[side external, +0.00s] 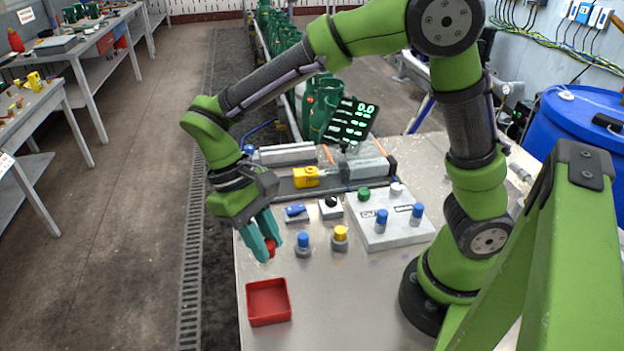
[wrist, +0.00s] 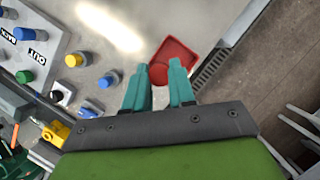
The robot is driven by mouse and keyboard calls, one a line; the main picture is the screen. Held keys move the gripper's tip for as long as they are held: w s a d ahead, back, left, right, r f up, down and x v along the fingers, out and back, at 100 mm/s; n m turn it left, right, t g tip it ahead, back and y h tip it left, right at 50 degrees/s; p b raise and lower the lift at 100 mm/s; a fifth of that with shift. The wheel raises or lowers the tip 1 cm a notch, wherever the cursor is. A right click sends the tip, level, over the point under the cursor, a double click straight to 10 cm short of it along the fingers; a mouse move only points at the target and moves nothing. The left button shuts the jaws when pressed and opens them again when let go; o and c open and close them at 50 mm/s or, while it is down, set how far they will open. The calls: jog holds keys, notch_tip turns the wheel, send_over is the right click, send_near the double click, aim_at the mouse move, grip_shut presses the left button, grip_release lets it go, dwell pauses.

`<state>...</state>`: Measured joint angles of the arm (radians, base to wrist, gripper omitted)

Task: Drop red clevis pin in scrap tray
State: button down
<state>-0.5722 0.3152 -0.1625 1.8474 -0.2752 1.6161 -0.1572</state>
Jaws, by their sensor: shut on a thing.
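The red clevis pin (side external: 270,247) is held between the teal fingers of my gripper (side external: 265,236), above the table's left edge. In the wrist view the pin (wrist: 158,74) shows as a red round top between the fingertips of my gripper (wrist: 159,67). The scrap tray (side external: 268,316) is a square red open tray on the table's front left corner, nearer the camera than the pin. In the wrist view the tray (wrist: 185,48) lies just beyond the fingertips, partly hidden by them. The visible part of its floor looks empty.
A blue-topped pin (side external: 303,240) and a yellow-topped pin (side external: 340,236) stand right of my gripper. A labelled grey block (side external: 388,236) holds several coloured pins. A yellow block (side external: 305,177) sits farther back. The table's left edge is close to the tray; bare metal lies right of it.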

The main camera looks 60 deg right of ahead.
jog(key=shift+f, duration=2.65)
jog(key=c, duration=0.9)
grip_release()
jog(key=shift+o, duration=0.2)
jog(key=v, duration=1.7)
jog(key=shift+f, duration=0.1)
